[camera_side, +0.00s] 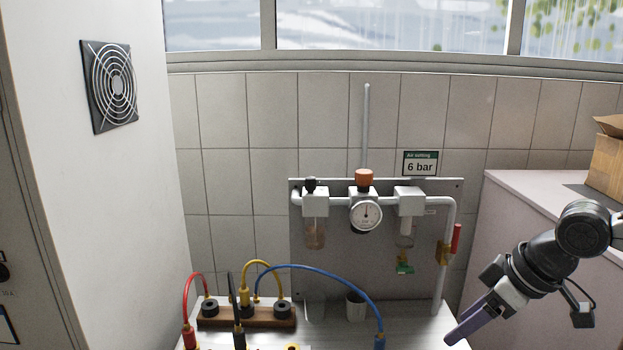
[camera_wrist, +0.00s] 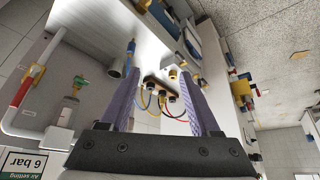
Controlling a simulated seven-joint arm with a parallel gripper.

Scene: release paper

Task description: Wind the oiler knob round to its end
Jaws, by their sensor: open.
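The oiler seems to be the left unit on the grey panel (camera_side: 350,262), with an amber bowl (camera_side: 315,234). Its small black knob (camera_side: 311,185) stands on top of the white head. No mark on the knob shows how far it is turned. My gripper (camera_side: 452,338) is at the lower right in the side view, well below and to the right of the knob, pointing down-left. In the wrist view its two purple fingers (camera_wrist: 161,70) are spread with nothing between them. The oiler knob does not show in the wrist view.
An orange knob (camera_side: 364,177) with a gauge (camera_side: 365,215) and a clear-bowled unit stand right of the oiler. A red-handled valve (camera_side: 456,238) is on the right pipe. Coloured hoses (camera_side: 330,273) arch over the bench below. Space before the panel's upper part looks clear.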

